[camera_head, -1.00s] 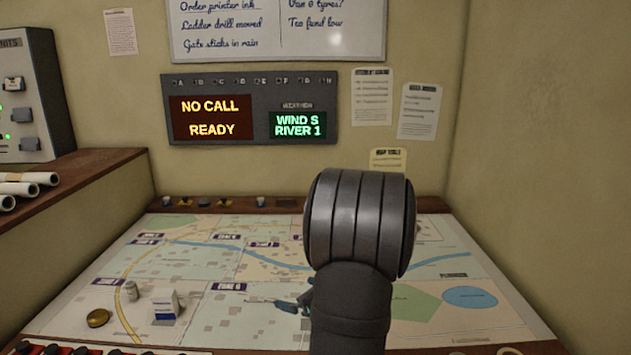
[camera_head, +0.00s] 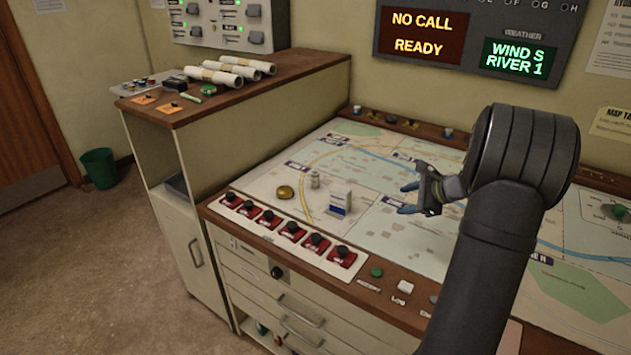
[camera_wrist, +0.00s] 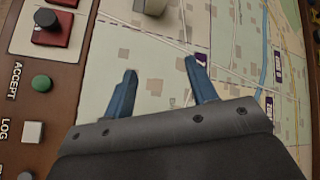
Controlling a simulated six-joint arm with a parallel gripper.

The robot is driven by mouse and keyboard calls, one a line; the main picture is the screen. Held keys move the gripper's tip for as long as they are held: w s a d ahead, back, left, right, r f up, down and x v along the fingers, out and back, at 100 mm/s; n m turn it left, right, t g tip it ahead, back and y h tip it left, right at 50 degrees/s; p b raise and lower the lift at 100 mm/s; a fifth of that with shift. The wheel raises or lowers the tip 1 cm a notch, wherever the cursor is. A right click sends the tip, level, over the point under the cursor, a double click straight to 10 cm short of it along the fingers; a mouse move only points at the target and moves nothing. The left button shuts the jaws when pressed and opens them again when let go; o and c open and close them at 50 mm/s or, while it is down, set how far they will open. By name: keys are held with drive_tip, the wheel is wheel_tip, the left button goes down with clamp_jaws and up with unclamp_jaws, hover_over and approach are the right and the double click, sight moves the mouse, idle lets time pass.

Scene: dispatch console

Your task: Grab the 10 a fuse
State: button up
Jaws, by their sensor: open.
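My gripper (camera_head: 410,198) is open and empty above the map table, its blue fingers pointing left in the head view. In the wrist view its two fingers (camera_wrist: 161,70) are apart with only map between them. I cannot make out a fuse marked 10 A in either view. Small parts lie on the wooden side counter (camera_head: 262,88): a green piece (camera_head: 194,99), a black block (camera_head: 178,84) and dark pieces on orange labels (camera_head: 168,108). They are too small to identify. My gripper is well to the right of them.
Rolled papers (camera_head: 232,72) lie behind those parts, below a grey wall unit (camera_head: 215,22).

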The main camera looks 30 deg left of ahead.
drive_tip(key=w+a+n+g+h, duration=0.15)
drive_tip(key=a+n+h, duration=0.35)
drive_tip(key=a+n, duration=0.95)
drive_tip(key=n+t+h, duration=0.3)
drive_tip(key=n+t, duration=0.1)
approach(315, 174)
drive_tip(key=x, duration=0.7)
drive_tip(key=shift+w+d+f, duration=0.1)
drive_tip(key=shift+d+f, duration=0.05)
drive_tip(key=shift+f, duration=0.05)
drive_tip(key=shift+g, duration=0.25)
drive_tip(key=shift+a+x, duration=0.1)
drive_tip(key=shift+x, duration=1.2)
drive_tip(key=shift+a+x, duration=0.15)
drive_tip(key=shift+x, duration=1.15)
drive_tip(key=shift+c, duration=0.4)
drive_tip(key=c, duration=1)
